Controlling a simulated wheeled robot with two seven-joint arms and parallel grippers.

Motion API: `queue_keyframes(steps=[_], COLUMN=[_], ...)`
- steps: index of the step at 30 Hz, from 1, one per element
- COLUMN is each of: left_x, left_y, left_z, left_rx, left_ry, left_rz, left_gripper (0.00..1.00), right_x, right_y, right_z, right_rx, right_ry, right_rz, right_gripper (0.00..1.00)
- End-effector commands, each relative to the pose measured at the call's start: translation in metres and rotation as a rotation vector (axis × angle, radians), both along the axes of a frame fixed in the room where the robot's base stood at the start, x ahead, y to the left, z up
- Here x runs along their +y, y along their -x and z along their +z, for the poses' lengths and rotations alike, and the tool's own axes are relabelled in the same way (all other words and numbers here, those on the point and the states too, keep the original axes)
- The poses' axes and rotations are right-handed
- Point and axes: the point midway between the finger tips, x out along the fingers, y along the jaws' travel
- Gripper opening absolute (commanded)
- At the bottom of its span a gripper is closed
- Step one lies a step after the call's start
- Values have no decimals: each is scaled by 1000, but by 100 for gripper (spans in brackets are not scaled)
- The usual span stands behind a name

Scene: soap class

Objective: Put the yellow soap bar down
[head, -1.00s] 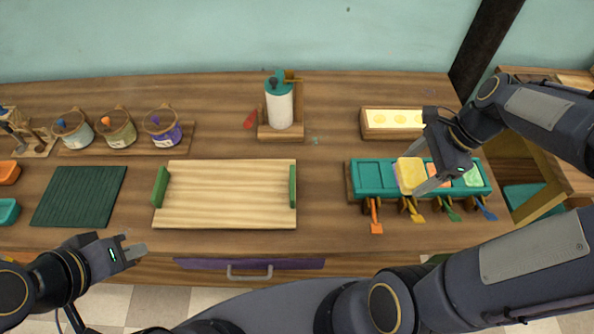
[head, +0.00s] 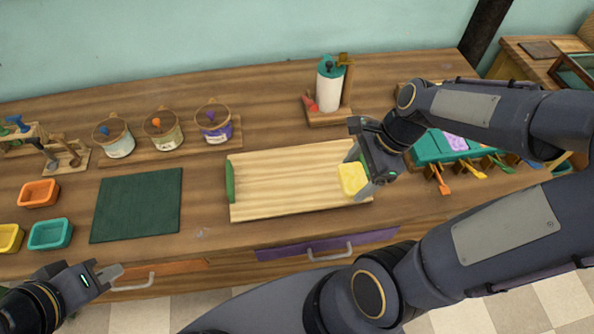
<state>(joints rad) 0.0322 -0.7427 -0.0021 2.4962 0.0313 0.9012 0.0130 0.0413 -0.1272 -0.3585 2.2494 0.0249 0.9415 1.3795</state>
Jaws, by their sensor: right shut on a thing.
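The yellow soap bar (head: 352,180) is between the fingers of my right gripper (head: 360,177), which is shut on it. The bar is over the right end of the pale wooden tray (head: 285,185) with green handles. I cannot tell whether the bar touches the tray.
A dark green mat (head: 138,205) lies left of the tray. Orange (head: 38,194) and teal (head: 50,234) small moulds stand further left. Several pots stand behind. A dispenser (head: 329,90) stands at the back. The teal mould rack (head: 430,150) is partly hidden by my right arm.

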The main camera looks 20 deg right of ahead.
Motion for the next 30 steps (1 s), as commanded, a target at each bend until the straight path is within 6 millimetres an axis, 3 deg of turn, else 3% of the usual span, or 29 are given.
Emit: queue_keyframes(steps=[9,15,24,30], left_x=[0,0,0,0], left_y=[0,0,0,0], left_z=[-4,-9,-10,-9], left_rx=[0,0,0,0], left_ry=[0,0,0,0], left_rz=[0,0,0,0], left_gripper=[0,0,0,0], right_x=[11,14,17,16], right_y=[-78,-105,-123,-122], right_z=[-38,-74,-99,-122], right_rx=[7,4,5,3], right_ry=[2,1,0,-1], right_rz=[4,1,0,-1], right_gripper=[48,48,48,48])
